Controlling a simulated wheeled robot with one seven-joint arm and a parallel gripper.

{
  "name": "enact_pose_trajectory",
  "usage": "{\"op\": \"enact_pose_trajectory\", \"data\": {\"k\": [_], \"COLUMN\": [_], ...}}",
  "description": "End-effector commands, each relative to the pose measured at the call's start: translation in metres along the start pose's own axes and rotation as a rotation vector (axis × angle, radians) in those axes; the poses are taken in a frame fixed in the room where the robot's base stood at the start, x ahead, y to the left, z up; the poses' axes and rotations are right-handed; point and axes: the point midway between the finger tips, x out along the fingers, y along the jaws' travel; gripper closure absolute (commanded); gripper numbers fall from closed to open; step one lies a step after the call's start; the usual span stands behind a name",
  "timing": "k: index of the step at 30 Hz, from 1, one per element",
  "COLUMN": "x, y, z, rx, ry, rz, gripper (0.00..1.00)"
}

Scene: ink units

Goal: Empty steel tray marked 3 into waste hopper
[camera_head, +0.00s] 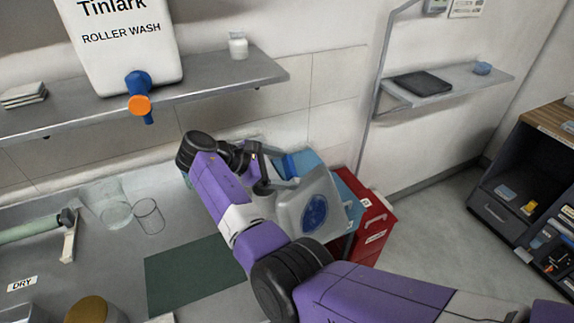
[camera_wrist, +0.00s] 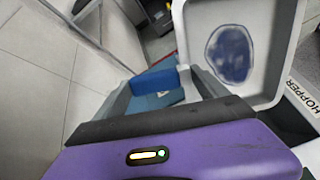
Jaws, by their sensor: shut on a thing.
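The steel tray (camera_head: 292,207) is a pale grey, shallow, square tray with a dark blue ink patch (camera_head: 314,212) on its inner face. It is tilted steeply, with that face towards the head camera. My gripper (camera_head: 283,184) is shut on the tray near its upper left edge; the exact contact is partly hidden. In the wrist view the tray (camera_wrist: 262,88) fills the upper right, and the ink patch (camera_wrist: 230,54) shows there too. No number is visible on it. The waste hopper is partly hidden; its HOPPER lettering (camera_wrist: 302,100) shows at the right edge beside the tray.
A red cabinet (camera_head: 375,229) stands right of the tray, with light blue surfaces behind the tray. A wall shelf (camera_head: 215,80) holds the Tinlark container (camera_head: 125,60). Floor at right is clear.

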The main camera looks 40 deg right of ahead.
Motion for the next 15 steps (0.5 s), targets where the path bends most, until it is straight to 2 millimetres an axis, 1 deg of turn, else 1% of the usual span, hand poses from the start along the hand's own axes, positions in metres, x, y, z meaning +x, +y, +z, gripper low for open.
{"op": "enact_pose_trajectory", "data": {"k": [6, 15], "x": [0.017, 0.046], "y": [0.002, 0.002], "z": [0.006, 0.004], "rx": [0.004, 0.004], "ry": [0.103, 0.269], "rz": [-0.037, -0.095], "gripper": [0.57, 0.57]}}
